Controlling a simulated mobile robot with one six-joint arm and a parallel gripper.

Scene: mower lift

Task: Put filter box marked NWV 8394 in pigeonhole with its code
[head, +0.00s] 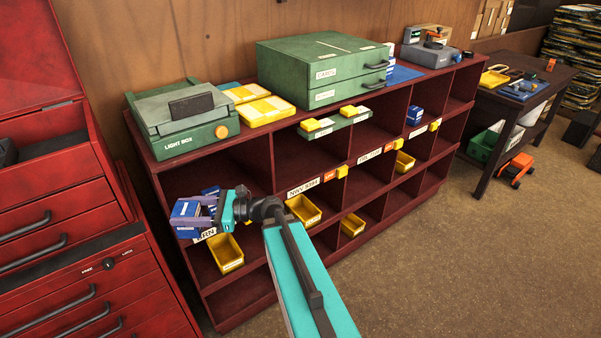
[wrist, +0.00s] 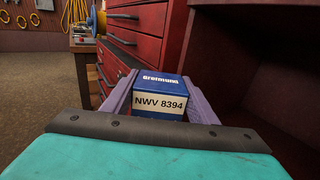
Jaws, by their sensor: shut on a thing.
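The blue filter box marked NWV 8394 (wrist: 160,92) is between the purple fingers of my gripper (wrist: 162,98) in the wrist view, its code facing the camera. In the head view the held box (head: 185,211) is in front of the left end of the dark red pigeonhole rack (head: 262,164), and my gripper (head: 194,212) is shut on it. A label that appears to read NWV 8394 (head: 303,187) is on a shelf edge of the rack, to the right of my gripper. The label below my gripper is partly covered.
A red tool cabinet (head: 75,225) stands close to the left of the rack. Yellow bins (head: 227,254) stick out of lower compartments. A light box (head: 182,118) and green drawer case (head: 322,70) stand on top. Floor (head: 470,240) is open in front.

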